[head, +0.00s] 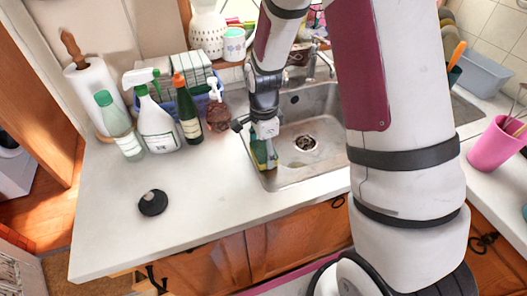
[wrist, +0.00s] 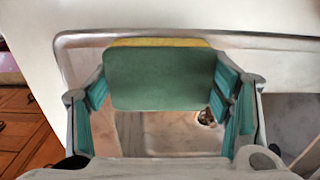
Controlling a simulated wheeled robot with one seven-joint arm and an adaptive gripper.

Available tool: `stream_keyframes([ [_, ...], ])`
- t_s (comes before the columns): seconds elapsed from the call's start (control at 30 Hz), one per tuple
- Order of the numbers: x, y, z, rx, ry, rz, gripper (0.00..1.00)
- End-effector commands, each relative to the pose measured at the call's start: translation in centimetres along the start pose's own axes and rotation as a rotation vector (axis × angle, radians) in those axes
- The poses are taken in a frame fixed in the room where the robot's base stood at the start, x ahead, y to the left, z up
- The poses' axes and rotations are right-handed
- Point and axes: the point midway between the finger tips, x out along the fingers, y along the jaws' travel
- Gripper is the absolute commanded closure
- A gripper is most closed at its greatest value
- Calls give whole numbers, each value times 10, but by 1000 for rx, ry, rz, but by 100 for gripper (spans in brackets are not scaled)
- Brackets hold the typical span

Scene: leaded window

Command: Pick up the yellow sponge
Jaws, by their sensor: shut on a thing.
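The yellow sponge (head: 258,164) has a green scouring side. In the head view it is small and partly hidden by my gripper (head: 264,156), at the front left corner of the sink (head: 325,171). In the wrist view the sponge's yellow edge (wrist: 160,42) shows behind its broad green face. The teal finger pads of my gripper (wrist: 162,90) press on its left and right ends. I cannot tell whether the sponge touches the sink.
A brown soap bottle (head: 218,116), a dark green bottle (head: 188,112), a spray bottle (head: 157,122) and a pale green bottle (head: 120,128) stand left of the sink. A black round object (head: 152,203) lies on the clear front counter (head: 220,205). A pink cup (head: 496,145) stands at right.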

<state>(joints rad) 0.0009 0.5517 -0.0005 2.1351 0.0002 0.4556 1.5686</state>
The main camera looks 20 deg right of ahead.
Motion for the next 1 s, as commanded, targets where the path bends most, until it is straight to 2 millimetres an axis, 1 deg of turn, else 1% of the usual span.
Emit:
stream_keyframes([
  [0.17,-18,-2,0,0,0,-5,37],
  [0.23,-28,-2,0,1,0,-6,37],
  [0.27,-30,3,0,1,0,-2,37],
  [0.3,-30,14,-2,1,0,1,37],
  [0.37,-31,27,-4,1,0,0,37],
  [0.6,-36,85,-13,2,0,-1,37],
  [0.7,-38,107,-16,2,0,-1,37],
  [0.87,-41,135,-20,1,-1,-1,37],
  [1.0,-44,145,-21,2,-1,2,37],
])
